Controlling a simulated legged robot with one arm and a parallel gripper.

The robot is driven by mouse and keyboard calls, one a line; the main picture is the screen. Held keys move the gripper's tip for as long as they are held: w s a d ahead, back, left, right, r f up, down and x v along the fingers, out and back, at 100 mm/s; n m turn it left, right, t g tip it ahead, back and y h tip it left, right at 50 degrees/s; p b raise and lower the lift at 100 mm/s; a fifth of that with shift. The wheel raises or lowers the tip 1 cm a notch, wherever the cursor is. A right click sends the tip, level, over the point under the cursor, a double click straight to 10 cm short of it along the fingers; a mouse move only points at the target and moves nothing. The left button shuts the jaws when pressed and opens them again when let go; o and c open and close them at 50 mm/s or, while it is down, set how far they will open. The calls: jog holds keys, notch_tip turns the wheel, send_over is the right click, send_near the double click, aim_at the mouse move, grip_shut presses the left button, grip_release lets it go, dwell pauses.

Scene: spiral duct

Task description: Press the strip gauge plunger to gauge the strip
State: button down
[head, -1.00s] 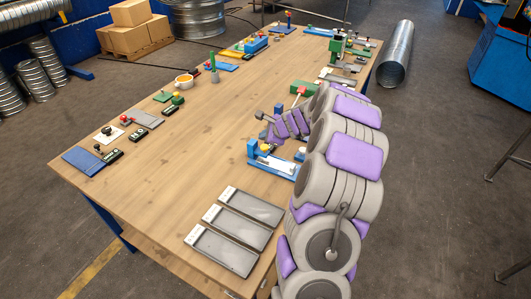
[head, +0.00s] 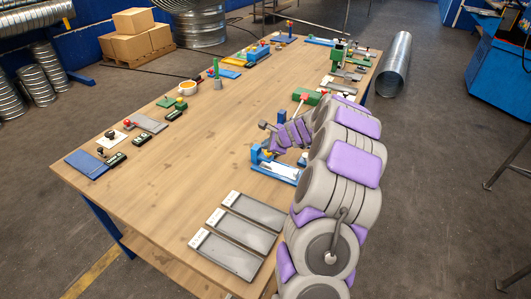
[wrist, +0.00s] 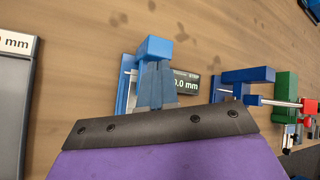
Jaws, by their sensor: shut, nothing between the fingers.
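The strip gauge is a blue bench device (head: 276,172) near the right edge of the table, with a pale strip or plate on its bed. In the wrist view its blue top block (wrist: 154,48) stands just beyond my fingertips, and a dark display (wrist: 186,84) beside it reads 0.0 mm. In the wrist view my grey fingers (wrist: 155,85) are together and empty, over the gauge. They hide much of its middle, and the plunger cannot be made out clearly. Contact with the gauge cannot be told.
Several grey strip trays (head: 240,232) lie in front of the gauge. A green device with a red-tipped handle (head: 306,97) stands behind it, and a blue clamp (wrist: 247,76) shows at right in the wrist view. The table's middle is clear.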

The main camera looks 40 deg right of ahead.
jog(key=shift+d+f, duration=0.2)
jog(key=shift+d, duration=0.45)
jog(key=shift+d+f, duration=0.15)
jog(key=shift+d, duration=0.45)
jog(key=shift+a+r, duration=0.15)
jog(key=shift+a, duration=0.35)
jog(key=shift+a+r, duration=0.15)
jog(key=shift+a, duration=0.35)
jog(key=shift+d+f, duration=0.25)
jog(key=shift+d, duration=0.55)
jog(key=shift+a, duration=1.1)
jog(key=shift+d+f, duration=0.2)
jog(key=shift+d, duration=0.35)
jog(key=shift+a, duration=0.45)
jog(key=shift+f, duration=0.1)
